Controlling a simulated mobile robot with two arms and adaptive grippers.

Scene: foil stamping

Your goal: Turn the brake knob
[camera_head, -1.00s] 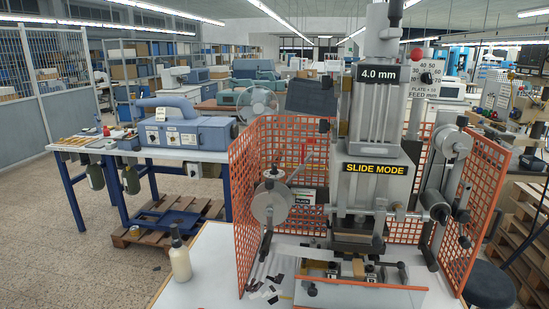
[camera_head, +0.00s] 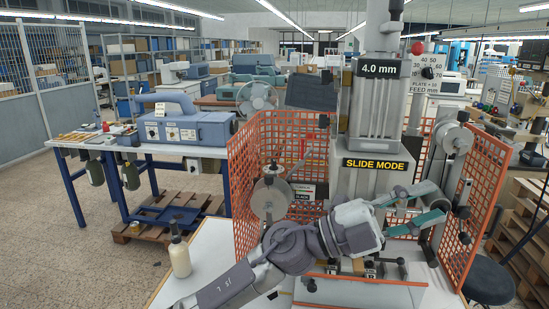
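The foil stamping press (camera_head: 375,180) stands on the white table, with a "SLIDE MODE" label on its front. On its right side are a grey foil reel (camera_head: 455,138) and several small dark knobs, one at the reel's hub (camera_head: 462,118) and one lower down (camera_head: 462,212). I cannot tell which is the brake knob. My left gripper (camera_head: 445,207) reaches across the press front from the lower left. Its teal fingers are apart, in front of the lower right roller, which they partly hide. I cannot tell whether they touch anything. My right gripper is out of view.
An orange mesh guard (camera_head: 245,180) surrounds the press on the left, back and right. A left reel (camera_head: 270,198) stands near my arm. A cream bottle (camera_head: 179,256) stands on the white table (camera_head: 205,250). A blue machine (camera_head: 185,130) sits on another table at left.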

